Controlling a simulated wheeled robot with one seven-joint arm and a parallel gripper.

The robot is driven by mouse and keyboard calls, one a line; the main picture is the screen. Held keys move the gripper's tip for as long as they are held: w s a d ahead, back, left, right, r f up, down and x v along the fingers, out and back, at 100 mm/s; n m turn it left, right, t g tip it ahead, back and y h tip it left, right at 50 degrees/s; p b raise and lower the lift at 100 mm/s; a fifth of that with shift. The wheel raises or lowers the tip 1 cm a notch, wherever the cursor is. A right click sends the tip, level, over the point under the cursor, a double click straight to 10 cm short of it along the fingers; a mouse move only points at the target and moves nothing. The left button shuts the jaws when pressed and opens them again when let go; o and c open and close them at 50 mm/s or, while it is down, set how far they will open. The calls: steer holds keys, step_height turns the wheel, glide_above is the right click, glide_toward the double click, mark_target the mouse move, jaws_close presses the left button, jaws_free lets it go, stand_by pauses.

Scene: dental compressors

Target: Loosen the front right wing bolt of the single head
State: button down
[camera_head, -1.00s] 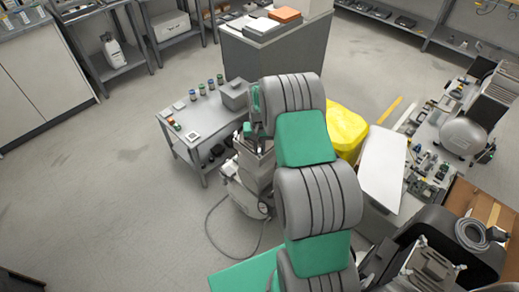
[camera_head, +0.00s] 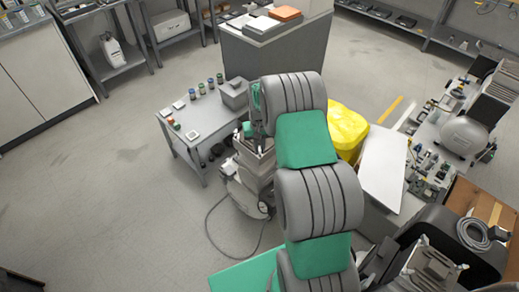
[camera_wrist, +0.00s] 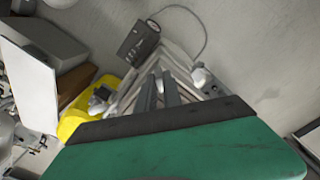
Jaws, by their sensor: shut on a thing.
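The compressor unit (camera_head: 254,172) is a pale, boxy machine on the floor beside the grey table, with a round gauge-like part low on its front. In the wrist view its pale ribbed body (camera_wrist: 190,72) lies beyond my gripper, with a dark box at its far end. My gripper (camera_wrist: 160,80) reaches down to the top of the unit, its two dark fingers close together. They are shut on a small part there, apparently the wing bolt, which the fingers hide. In the head view my gripper (camera_head: 262,146) is partly covered by my own arm.
A grey table (camera_head: 205,128) with jars and a grey box stands close to the unit's left. A yellow bag-like object (camera_head: 347,128) and a white panel (camera_head: 383,168) are at the right. A hose (camera_head: 212,232) curls on the floor. The floor at left is clear.

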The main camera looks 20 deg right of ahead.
steer(key=n+b, duration=0.2)
steer(key=n, duration=0.1)
steer(key=shift+f, duration=0.15)
steer(key=n+b, duration=0.2)
steer(key=n, duration=0.3)
steer(key=n+b, duration=0.1)
steer(key=n, duration=0.3)
steer(key=n+b, duration=0.1)
steer(key=n, duration=0.3)
steer(key=shift+r+n, duration=0.2)
steer(key=shift+n, duration=0.2)
steer(key=c, duration=1.5)
jaws_free()
